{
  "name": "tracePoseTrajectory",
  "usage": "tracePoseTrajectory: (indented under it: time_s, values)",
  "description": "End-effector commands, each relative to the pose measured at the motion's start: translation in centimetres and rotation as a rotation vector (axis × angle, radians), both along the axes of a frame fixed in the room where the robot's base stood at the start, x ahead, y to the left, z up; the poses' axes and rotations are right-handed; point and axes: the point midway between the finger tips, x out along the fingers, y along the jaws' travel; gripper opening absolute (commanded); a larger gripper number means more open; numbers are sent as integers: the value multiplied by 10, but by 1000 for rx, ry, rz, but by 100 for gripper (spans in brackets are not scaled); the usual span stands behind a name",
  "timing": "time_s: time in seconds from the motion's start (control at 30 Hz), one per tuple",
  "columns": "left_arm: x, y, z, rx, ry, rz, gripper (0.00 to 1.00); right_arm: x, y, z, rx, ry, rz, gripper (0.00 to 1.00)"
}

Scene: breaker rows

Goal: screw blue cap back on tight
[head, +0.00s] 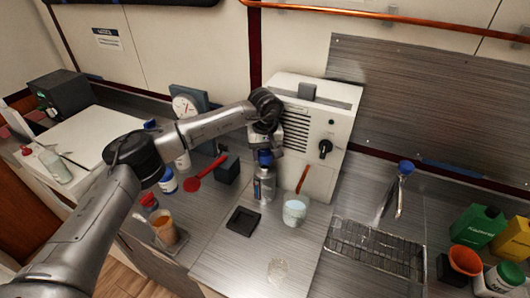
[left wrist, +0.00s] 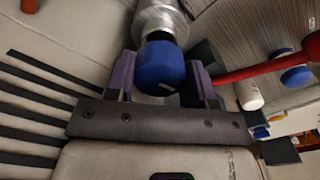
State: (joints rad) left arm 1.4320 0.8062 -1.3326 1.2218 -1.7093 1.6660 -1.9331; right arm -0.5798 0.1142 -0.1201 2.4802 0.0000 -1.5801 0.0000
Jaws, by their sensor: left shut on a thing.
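The blue cap (head: 265,158) sits at the top of a silver metal bottle (head: 264,188), which stands on the grey counter in front of the white machine. My left gripper (head: 267,150) reaches down from above and is shut on the cap. In the left wrist view, the blue cap (left wrist: 160,68) lies between the two purple-grey fingers of my left gripper (left wrist: 163,82), in line with the silver bottle (left wrist: 158,20) beyond it. The cap hides the bottle's thread, so I cannot tell how tightly it sits. My right gripper is not in view.
The white machine (head: 318,150) stands close behind the bottle. A small black tray (head: 243,219) and a beaker of pale liquid (head: 295,210) are in front. A black block (head: 227,169) and red spoon (head: 206,174) lie to the left. A wire rack (head: 375,249) lies to the right.

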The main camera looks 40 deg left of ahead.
Motion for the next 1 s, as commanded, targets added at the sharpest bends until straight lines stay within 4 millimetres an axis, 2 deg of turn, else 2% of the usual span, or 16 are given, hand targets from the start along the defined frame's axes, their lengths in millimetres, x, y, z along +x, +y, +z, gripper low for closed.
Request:
tracePoseTrajectory:
  time_s: [1.0]
  values:
    - [0, 0, -19, 1, 1, 0, 26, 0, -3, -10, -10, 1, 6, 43]
